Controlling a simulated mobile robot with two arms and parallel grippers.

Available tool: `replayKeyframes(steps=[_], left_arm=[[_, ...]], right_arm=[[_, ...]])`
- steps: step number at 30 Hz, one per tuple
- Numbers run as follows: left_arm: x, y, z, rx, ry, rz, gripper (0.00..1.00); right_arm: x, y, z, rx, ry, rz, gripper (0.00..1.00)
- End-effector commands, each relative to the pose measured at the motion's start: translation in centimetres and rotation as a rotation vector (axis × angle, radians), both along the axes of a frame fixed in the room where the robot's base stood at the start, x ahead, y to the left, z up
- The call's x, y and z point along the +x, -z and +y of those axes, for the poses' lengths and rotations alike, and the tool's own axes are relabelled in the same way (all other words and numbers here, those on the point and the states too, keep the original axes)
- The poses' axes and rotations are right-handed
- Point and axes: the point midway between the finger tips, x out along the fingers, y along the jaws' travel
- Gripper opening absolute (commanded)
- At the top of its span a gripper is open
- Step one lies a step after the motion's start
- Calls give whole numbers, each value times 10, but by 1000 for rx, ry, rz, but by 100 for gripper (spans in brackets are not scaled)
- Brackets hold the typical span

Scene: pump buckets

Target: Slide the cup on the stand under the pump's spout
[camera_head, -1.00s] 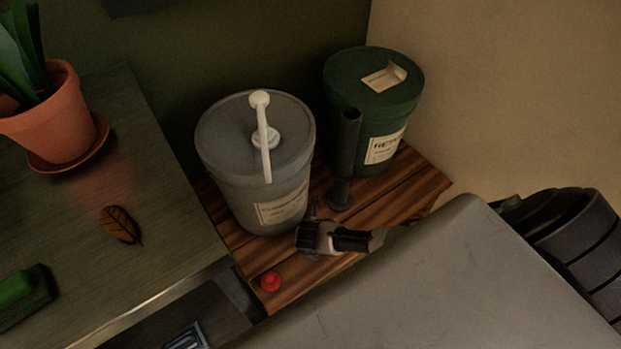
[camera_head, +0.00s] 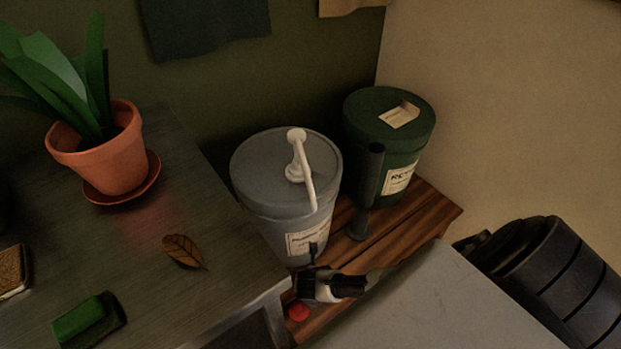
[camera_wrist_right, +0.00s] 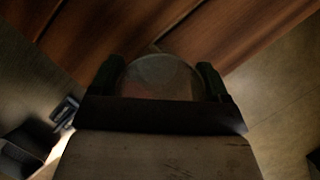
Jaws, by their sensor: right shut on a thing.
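A grey bucket (camera_head: 264,217) with a white pump (camera_head: 297,160) on its lid stands on the wooden stand (camera_head: 405,222). The pump's spout (camera_head: 310,194) curves down over the bucket's front side. My right gripper (camera_head: 330,284) is low over the stand, in front of the bucket and just behind a red knob (camera_head: 298,312). In the right wrist view, my right gripper (camera_wrist_right: 158,82) is shut around a round, see-through cup (camera_wrist_right: 160,70), a finger on each side. In the head view the fingers mostly hide the cup. My left gripper is not in view.
A green lidded bucket (camera_head: 386,140) stands at the back right, with a dark upright tube (camera_head: 368,185) in front of it. At left, a grey table (camera_head: 215,290) holds a potted plant (camera_head: 110,160), a dry leaf (camera_head: 183,252) and a green block (camera_head: 80,318).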

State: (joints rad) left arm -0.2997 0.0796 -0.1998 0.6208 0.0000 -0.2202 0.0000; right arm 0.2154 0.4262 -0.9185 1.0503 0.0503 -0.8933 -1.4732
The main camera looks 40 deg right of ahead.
Motion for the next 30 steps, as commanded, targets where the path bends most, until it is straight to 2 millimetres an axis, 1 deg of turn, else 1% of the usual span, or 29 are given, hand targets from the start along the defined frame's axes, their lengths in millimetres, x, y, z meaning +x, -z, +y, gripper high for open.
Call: replayKeyframes(steps=[12,13,15,17,23,25,28,30], left_arm=[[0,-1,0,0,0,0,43],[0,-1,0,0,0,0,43],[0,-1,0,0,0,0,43],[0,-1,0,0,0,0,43],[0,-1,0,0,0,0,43],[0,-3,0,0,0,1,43],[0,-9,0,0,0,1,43],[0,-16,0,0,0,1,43]], right_arm=[[-1,0,-1,-1,2,-1,55],[-1,0,-1,-1,2,-1,81],[-1,0,-1,-1,2,-1,92],[-1,0,-1,-1,2,-1,100],[-1,0,-1,-1,1,0,100],[-2,-4,0,0,1,0,100],[-4,-15,2,-1,0,-1,100],[-7,-27,6,1,-1,-1,100]])
